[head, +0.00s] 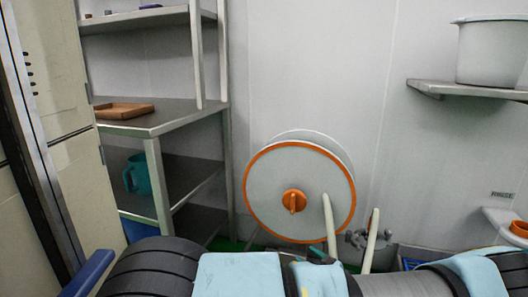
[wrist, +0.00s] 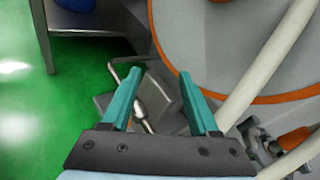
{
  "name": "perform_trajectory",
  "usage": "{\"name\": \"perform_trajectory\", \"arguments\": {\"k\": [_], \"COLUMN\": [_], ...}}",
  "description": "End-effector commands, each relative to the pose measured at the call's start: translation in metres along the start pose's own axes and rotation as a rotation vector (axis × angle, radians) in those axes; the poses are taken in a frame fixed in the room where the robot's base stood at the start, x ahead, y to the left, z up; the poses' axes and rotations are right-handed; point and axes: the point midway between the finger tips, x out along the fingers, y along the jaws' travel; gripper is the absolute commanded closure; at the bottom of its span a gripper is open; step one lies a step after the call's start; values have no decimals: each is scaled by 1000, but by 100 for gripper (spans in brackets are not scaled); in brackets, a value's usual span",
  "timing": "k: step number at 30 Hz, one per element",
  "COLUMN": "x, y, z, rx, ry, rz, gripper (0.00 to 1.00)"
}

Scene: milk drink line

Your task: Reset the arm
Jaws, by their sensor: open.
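My gripper (wrist: 157,92) shows in the wrist view with its two teal fingers spread apart and nothing between them. It points down past a large hose reel (wrist: 215,40) with an orange rim. In the head view my arm lies across the bottom of the picture, in front of the reel (head: 270,195). Only a small teal part of the gripper shows there, low by the reel, and its fingertips cannot be made out.
Pale hoses (head: 329,228) hang before the reel, close to my gripper. A metal shelf (head: 180,115) with a brown tray (head: 125,111) and a teal jug (head: 138,174) stands left. A white tub (head: 490,52) sits on a wall shelf at right. Green floor (wrist: 85,110) is clear at left.

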Motion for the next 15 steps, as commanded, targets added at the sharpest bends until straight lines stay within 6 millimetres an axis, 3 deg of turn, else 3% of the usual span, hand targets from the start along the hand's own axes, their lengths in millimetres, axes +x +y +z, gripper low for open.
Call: {"name": "perform_trajectory", "arguments": {"k": [1,6,15], "x": [8,16,-7], "y": [14,66,122], "z": [16,60,129], "rx": [-68,-297,-721], "ry": [16,70,163], "rz": [103,438,931], "gripper": [39,39,39]}}
